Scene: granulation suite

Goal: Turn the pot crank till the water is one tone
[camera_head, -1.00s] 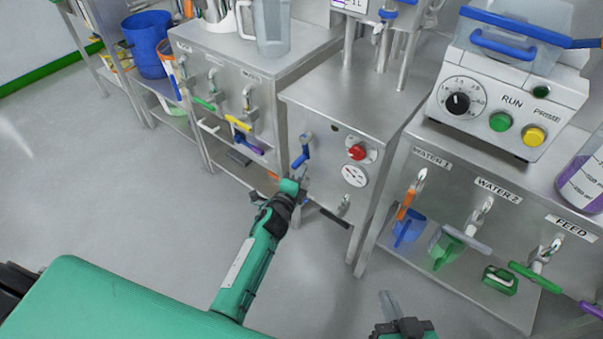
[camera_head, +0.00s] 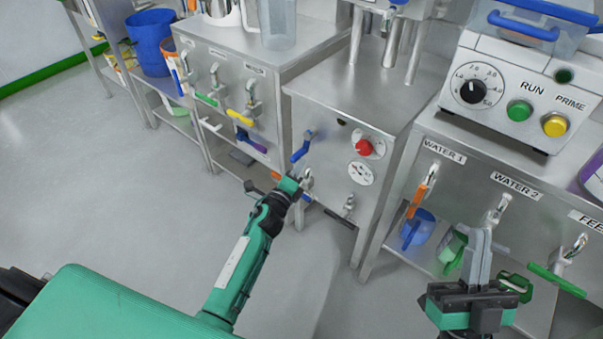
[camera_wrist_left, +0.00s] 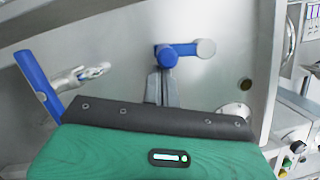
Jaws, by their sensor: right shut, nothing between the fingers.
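A blue crank-like handle (camera_head: 302,147) is on the front of the middle steel cabinet (camera_head: 325,160). In the left wrist view a blue knob (camera_wrist_left: 165,55) has a short bar running right to a grey round end (camera_wrist_left: 205,48). My left gripper (camera_head: 302,180) is at the cabinet front, just below the blue handle. In the left wrist view its fingers (camera_wrist_left: 163,85) are close together with their tips by the blue knob; whether they grip it is unclear. My right gripper (camera_head: 478,258) is shut and empty, in front of the right bench. No water in a pot can be made out.
A red knob (camera_head: 366,147) and a round dial (camera_head: 361,173) are right of the handle. A blue lever (camera_wrist_left: 38,85) by a metal spout is left of the knob in the left wrist view. Several taps line the right bench. The floor at left is clear.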

